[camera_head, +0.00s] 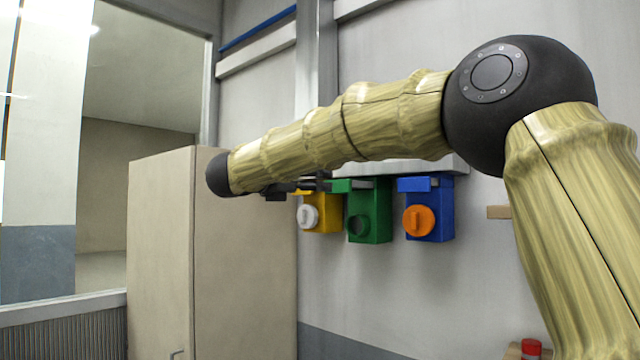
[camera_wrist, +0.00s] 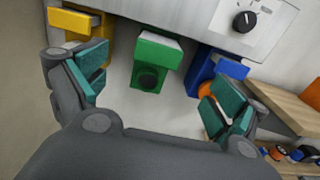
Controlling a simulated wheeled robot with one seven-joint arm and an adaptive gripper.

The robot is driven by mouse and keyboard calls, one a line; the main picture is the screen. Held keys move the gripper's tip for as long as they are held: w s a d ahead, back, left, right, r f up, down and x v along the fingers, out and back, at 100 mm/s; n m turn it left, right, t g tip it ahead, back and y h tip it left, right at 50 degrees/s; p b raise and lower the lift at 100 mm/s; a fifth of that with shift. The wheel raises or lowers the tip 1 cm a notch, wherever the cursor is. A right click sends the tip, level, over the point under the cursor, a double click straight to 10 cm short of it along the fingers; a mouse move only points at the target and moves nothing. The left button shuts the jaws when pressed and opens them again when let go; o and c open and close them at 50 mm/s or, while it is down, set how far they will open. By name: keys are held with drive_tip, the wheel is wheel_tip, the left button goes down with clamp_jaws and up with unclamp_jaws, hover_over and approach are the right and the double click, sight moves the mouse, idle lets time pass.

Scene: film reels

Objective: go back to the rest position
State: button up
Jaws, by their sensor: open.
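My gripper (camera_wrist: 155,95) is open and empty in the wrist view, its two teal-padded fingers spread wide. In the head view my gripper (camera_head: 300,187) is small and dark at the far end of my outstretched arm, partly hidden, just in front of a row of wall boxes. The row has a yellow box (camera_head: 325,222) with a white knob, a green box (camera_head: 378,215) with a dark green round front, and a blue box (camera_head: 443,215) with an orange knob. In the wrist view the green box (camera_wrist: 153,65) shows between the fingers. The right finger partly covers the blue box (camera_wrist: 200,72).
A tall beige cabinet (camera_head: 160,250) stands left of the boxes. A grey panel with a black knob (camera_wrist: 244,21) is above the boxes. A wooden shelf (camera_wrist: 285,108) with several small items lies at the right. A red-capped item (camera_head: 531,347) is low at right.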

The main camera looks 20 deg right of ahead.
drive_tip(key=shift+s+a, duration=0.3)
drive_tip(key=shift+a, duration=0.1)
